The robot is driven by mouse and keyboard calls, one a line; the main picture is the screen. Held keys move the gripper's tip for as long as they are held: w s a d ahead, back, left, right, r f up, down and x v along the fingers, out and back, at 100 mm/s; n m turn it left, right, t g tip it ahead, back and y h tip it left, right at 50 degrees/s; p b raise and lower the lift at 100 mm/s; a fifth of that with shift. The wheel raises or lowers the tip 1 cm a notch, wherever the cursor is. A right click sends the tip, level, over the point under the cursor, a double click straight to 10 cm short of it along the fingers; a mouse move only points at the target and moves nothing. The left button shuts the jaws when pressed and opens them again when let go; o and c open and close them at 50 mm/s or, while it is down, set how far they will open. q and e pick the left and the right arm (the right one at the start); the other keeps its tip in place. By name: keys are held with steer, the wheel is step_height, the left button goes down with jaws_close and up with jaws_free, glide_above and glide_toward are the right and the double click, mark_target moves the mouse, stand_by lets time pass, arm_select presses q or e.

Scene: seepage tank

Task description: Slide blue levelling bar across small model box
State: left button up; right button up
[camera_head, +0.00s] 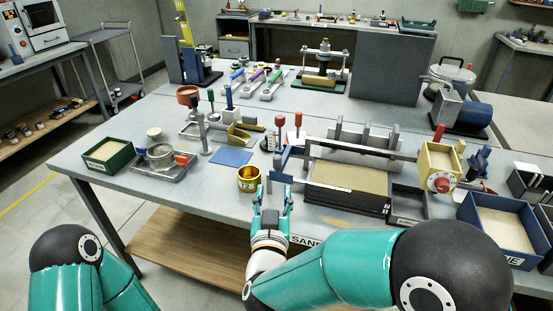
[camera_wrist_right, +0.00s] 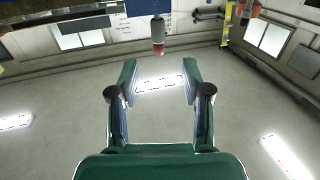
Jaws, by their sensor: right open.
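The small model box (camera_head: 345,204) stands near the front edge of the table, dark-walled and filled with sand. A blue upright piece (camera_head: 283,160) stands at its left end; it looks like the blue levelling bar, but the gripper partly overlaps this area and I cannot be sure. My right gripper (camera_head: 272,194) is just left of the box's front left corner, between it and a gold cup. It is open and empty; its spread fingers show in the right wrist view (camera_wrist_right: 157,76). My left gripper is out of view.
A gold cup (camera_head: 248,179) stands close to the left of my right gripper. A blue flat sheet (camera_head: 231,156) lies behind it. A metal tray (camera_head: 158,166) and a green sand box (camera_head: 108,156) are further left. A blue sand bin (camera_head: 480,225) stands at right.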

mark_target(277, 164)
steer(key=w, duration=0.4)
steer(key=w+p, duration=0.1)
steer(key=w, duration=0.3)
steer(key=w+d+p, duration=0.1)
steer(key=w, duration=0.3)
steer(key=shift+w, duration=0.35)
jaws_close()
steer(key=shift+a, duration=0.1)
